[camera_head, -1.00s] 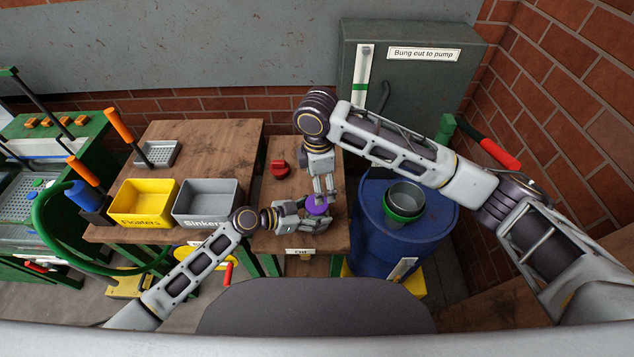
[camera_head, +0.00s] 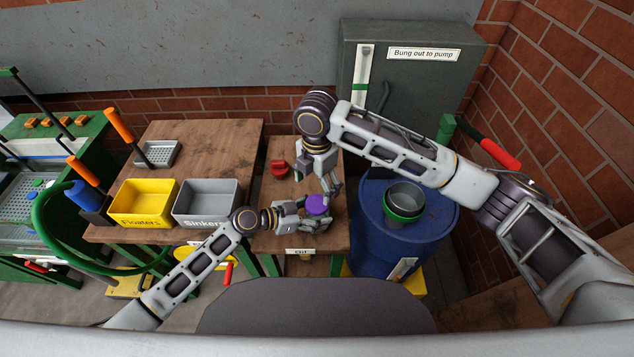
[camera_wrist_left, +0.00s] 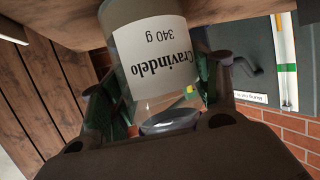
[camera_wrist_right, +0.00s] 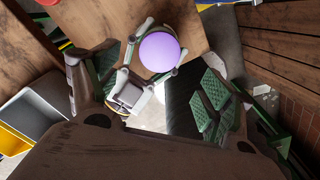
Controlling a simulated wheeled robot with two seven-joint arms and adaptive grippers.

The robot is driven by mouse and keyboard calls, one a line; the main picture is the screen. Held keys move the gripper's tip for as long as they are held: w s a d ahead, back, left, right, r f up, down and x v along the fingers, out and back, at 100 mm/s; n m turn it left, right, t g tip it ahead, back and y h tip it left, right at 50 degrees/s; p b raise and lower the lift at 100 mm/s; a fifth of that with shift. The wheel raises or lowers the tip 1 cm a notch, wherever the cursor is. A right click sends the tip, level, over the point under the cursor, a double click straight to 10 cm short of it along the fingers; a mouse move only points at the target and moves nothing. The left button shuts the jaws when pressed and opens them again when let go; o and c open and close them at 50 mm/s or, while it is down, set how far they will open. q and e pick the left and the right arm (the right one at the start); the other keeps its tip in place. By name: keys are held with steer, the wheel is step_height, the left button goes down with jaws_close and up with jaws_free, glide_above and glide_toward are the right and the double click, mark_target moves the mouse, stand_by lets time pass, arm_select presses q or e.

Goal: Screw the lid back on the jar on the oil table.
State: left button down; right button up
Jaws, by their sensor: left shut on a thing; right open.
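A clear jar (camera_wrist_left: 150,60) with a white label reading "Cravindelo 340 g" stands at the oil table's front. My left gripper (camera_head: 303,215) is shut around it from the left. A round purple lid (camera_head: 317,204) sits at the jar's top and also shows in the right wrist view (camera_wrist_right: 159,52). Whether it is screwed tight cannot be told. My right gripper (camera_head: 331,187) is open, just above and behind the lid. In its wrist view the lid lies ahead, between the spread fingers and apart from them. The jar's rim is hidden.
A red object (camera_head: 279,170) lies on the wooden oil table (camera_head: 284,240), behind my left gripper. Yellow (camera_head: 142,221) and grey (camera_head: 207,222) bins stand left. A blue drum (camera_head: 378,245) with metal cups (camera_head: 405,198) is close on the right; a grey cabinet (camera_head: 420,70) stands behind.

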mark_target(317, 203)
steer(key=shift+f, duration=0.2)
steer(key=shift+f, duration=3.85)
steer(key=c, duration=1.2)
